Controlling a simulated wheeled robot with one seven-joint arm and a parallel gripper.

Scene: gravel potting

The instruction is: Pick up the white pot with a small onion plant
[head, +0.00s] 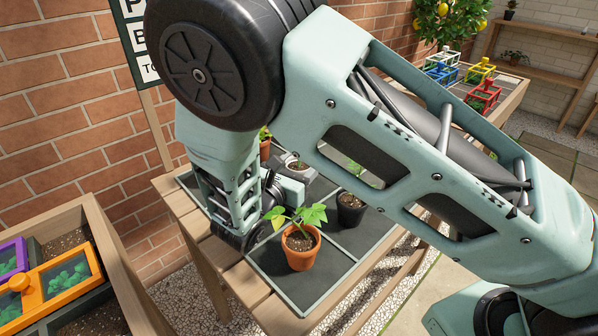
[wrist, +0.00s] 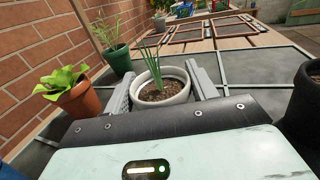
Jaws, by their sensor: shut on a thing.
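The white pot (wrist: 162,101) holds dark soil and a small onion plant (wrist: 153,64) with thin upright green leaves. In the wrist view my gripper (wrist: 160,84) has one grey finger on each side of the pot and is shut on it. The pot stands upright between the fingers. In the head view the white pot (head: 297,166) shows only partly behind my arm, beside my gripper (head: 290,184). Whether its base touches the tray is hidden.
A terracotta pot (head: 300,254) with a leafy plant stands at the tray's front, a black pot (head: 350,214) right of the gripper. In the wrist view a leafy terracotta pot (wrist: 82,100) and a green pot (wrist: 118,61) stand left. Coloured crates (head: 480,72) stand farther back.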

